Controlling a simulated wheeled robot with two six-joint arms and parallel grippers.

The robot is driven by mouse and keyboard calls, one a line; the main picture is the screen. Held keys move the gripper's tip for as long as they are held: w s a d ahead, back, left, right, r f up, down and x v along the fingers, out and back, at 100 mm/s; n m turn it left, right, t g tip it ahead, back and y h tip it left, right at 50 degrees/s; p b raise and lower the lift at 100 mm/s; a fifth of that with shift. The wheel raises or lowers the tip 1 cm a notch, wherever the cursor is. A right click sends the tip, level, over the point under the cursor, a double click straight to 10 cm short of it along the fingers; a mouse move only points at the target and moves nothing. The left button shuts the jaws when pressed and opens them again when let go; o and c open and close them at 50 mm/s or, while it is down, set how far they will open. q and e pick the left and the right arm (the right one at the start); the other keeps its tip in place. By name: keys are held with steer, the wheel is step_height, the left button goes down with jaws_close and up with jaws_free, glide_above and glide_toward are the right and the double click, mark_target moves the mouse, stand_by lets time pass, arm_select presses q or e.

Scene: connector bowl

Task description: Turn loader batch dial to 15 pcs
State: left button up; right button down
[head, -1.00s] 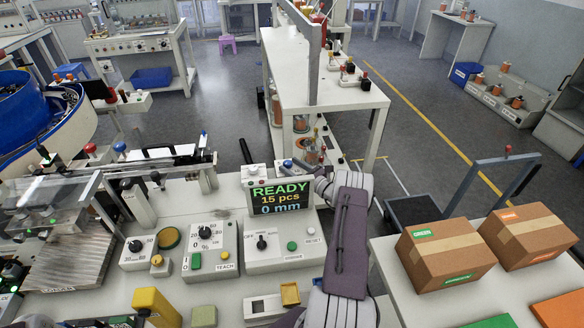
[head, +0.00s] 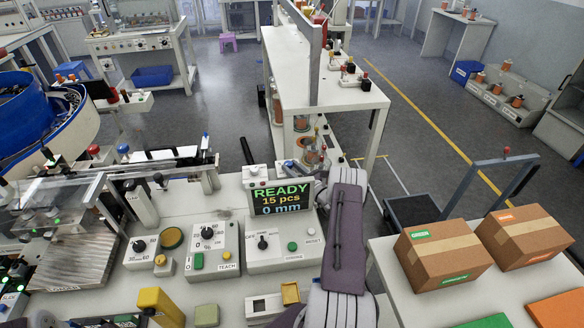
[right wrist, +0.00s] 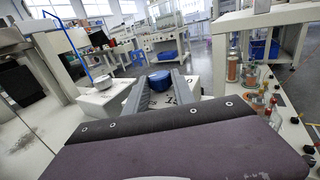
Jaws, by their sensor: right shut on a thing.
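The display (head: 281,199) on the bench reads READY, 15 pcs and 0 mm. Behind it, a small blue knob (head: 288,165) sits on a light housing, partly hidden by the display and my gripper. In the right wrist view, a round blue dial (right wrist: 160,79) sits between the fingers of my right gripper (right wrist: 158,90), which is shut on it. In the head view the right arm reaches up past the right side of the display, and the fingertips are mostly hidden. The dial's scale cannot be read clearly. My left gripper does not show.
Control boxes with black dials (head: 207,233) and a selector knob (head: 263,242) stand in front of the display. Two cardboard boxes (head: 443,254) sit on the right table. A white table (head: 325,80) stands beyond the display. A blue bowl feeder (head: 40,115) is at the left.

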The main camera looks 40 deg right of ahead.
steer(key=c, duration=1.1)
jaws_free()
steer(key=shift+o, duration=0.2)
steer(key=r, duration=0.3)
steer(key=s+r, duration=0.1)
steer(key=shift+d+r, duration=0.25)
steer(key=shift+r, duration=0.15)
steer(key=s+d+r, duration=0.3)
steer(key=s+r, duration=0.3)
steer(key=s, duration=0.4)
steer(key=shift+r, duration=0.1)
